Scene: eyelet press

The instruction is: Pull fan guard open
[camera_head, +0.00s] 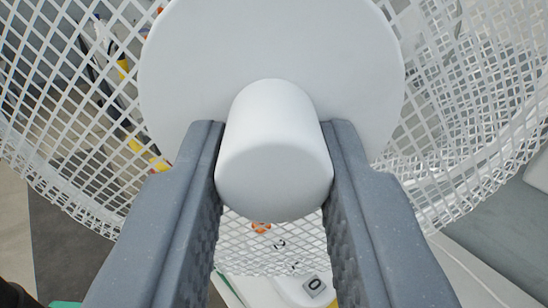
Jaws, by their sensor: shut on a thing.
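The white fan guard (100,170) fills most of the view as a round lattice cage, with a smooth white disc (270,50) at its centre. A white rounded knob (273,165) stands out from the disc toward me. My gripper (273,160) has its two grey fingers on the left and right sides of the knob and is shut on it. The fingers hide the lower parts of the guard. I cannot tell whether the guard is separated from the fan body.
Through the lattice, at upper left, dark and yellow items (125,70) show, too broken up to name. Below the guard, a white base with a grey button marked 0 (314,285) shows between the fingers. A grey surface (490,255) lies at lower right.

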